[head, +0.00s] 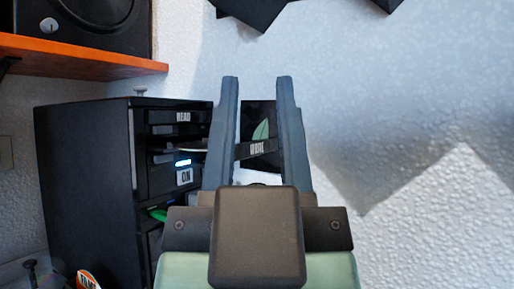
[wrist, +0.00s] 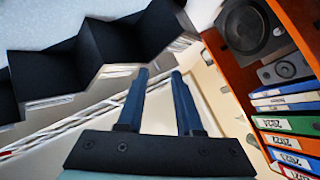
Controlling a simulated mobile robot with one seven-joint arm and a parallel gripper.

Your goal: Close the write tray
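The black disc tower (head: 85,185) stands at the left in the head view, with a READ drive at its top. The write tray (head: 257,149), labelled WRITE, sticks out of the tower to the right. Its front shows between the fingers of my gripper (head: 257,80); I cannot tell whether they touch it. My gripper is open and points upward in the picture, its fingers apart with nothing clamped. The left finger hides part of the tray. The wrist view shows the open fingers (wrist: 159,72) but not the tray.
An orange shelf (head: 75,58) with a black speaker (head: 105,25) overhangs the tower. A blue light and an ON label (head: 184,177) are on the tower. A dark panel with a green leaf (head: 261,122) shows behind the tray.

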